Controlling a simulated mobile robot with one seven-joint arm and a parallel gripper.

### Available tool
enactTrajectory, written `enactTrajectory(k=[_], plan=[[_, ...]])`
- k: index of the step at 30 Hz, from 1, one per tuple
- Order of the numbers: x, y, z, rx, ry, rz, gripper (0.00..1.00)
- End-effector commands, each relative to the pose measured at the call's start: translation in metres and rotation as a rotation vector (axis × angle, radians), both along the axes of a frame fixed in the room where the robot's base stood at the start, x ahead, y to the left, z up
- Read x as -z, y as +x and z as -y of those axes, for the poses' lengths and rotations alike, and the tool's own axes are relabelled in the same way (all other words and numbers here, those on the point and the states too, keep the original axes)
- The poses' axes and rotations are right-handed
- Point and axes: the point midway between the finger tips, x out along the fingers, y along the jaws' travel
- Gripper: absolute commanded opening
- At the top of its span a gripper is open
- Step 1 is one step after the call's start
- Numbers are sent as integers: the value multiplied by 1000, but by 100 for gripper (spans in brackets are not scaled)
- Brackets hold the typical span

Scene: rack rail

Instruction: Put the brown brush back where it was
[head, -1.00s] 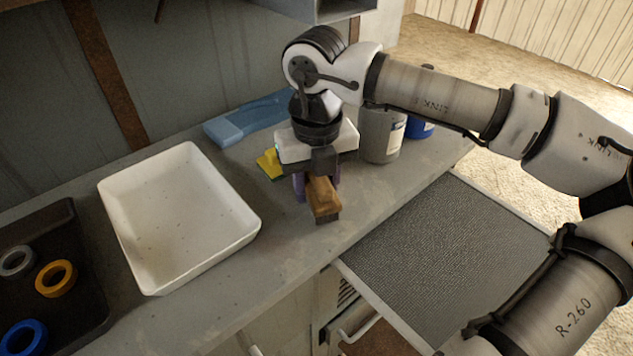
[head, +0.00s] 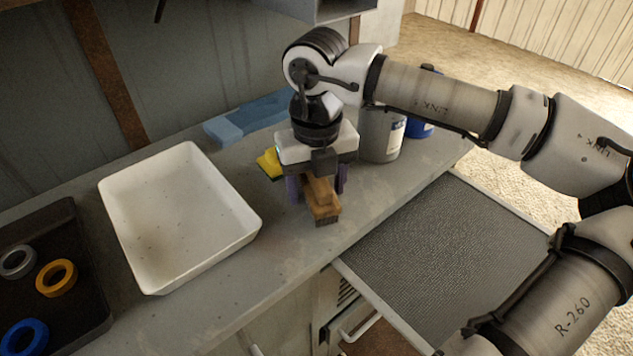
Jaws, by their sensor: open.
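The brown brush (head: 322,202) lies on the grey counter, its near end with dark bristles close to the front edge. My gripper (head: 317,187) is straight above it, pointing down. Its purple fingers are apart, one on each side of the brush. A gap shows between the fingers and the brush. The far end of the brush is hidden under my gripper.
A yellow sponge (head: 269,164) lies just left of my gripper. A blue item (head: 245,117) lies behind it. A grey canister (head: 380,135) and a blue one (head: 420,127) stand right. A white tray (head: 127,243) and a dark tray with tape rolls (head: 93,290) are left. A ribbed grey surface (head: 440,260) extends in front.

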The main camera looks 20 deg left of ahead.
Motion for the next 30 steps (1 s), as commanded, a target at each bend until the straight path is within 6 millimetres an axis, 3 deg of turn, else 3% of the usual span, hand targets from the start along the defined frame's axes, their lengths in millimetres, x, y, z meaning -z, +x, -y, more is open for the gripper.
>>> enactTrajectory(k=[15, 21, 30], plan=[[-102, 1, 0, 2, -1, 3, 61], [-118, 0, 0, 0, 0, 1, 61], [-119, 0, 0, 0, 0, 1, 61]])
